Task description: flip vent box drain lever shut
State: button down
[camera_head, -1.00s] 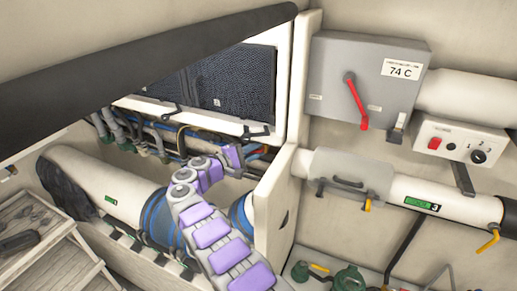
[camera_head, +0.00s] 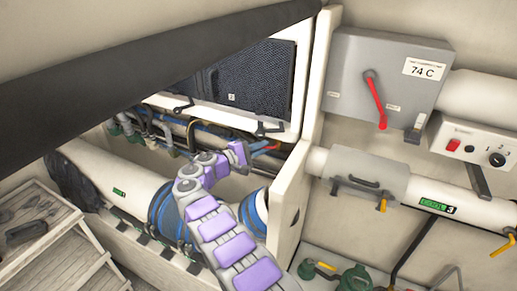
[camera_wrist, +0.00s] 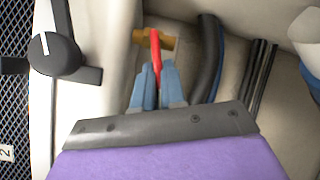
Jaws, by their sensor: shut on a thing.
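A small red lever (camera_wrist: 156,52) on a brass valve body (camera_wrist: 168,41) shows at top centre in the wrist view. My gripper (camera_wrist: 158,78) has its blue fingers closed around the lower part of this lever. In the head view my gripper (camera_head: 262,147) reaches into the recess below the dark mesh panel (camera_head: 250,80), and a bit of red (camera_head: 273,148) shows at its fingertips. The brass body cannot be made out there. The lever's lower end is hidden between the fingers.
A black latch knob (camera_wrist: 55,45) and dark hoses (camera_wrist: 207,60) flank the gripper closely. A white partition (camera_head: 290,205) stands right of my arm. A grey box (camera_head: 385,80) with another red handle (camera_head: 375,98) is on the right wall. A wrapped pipe (camera_head: 130,190) lies below.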

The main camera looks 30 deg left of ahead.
jog(key=shift+w+d+r, duration=0.25)
jog(key=shift+d, duration=0.1)
jog(key=shift+a+r+m+g+y, duration=0.1)
jog(key=shift+r+m+g+y, duration=0.25)
jog(key=shift+m, duration=0.55)
jog(key=shift+r+m+g+y, duration=0.25)
jog(key=shift+r+m+g, duration=0.15)
jog(key=shift+m, duration=0.5)
jog(key=c, duration=1.5)
grip_release()
jog(key=shift+w+f, duration=0.15)
jog(key=shift+w, duration=0.1)
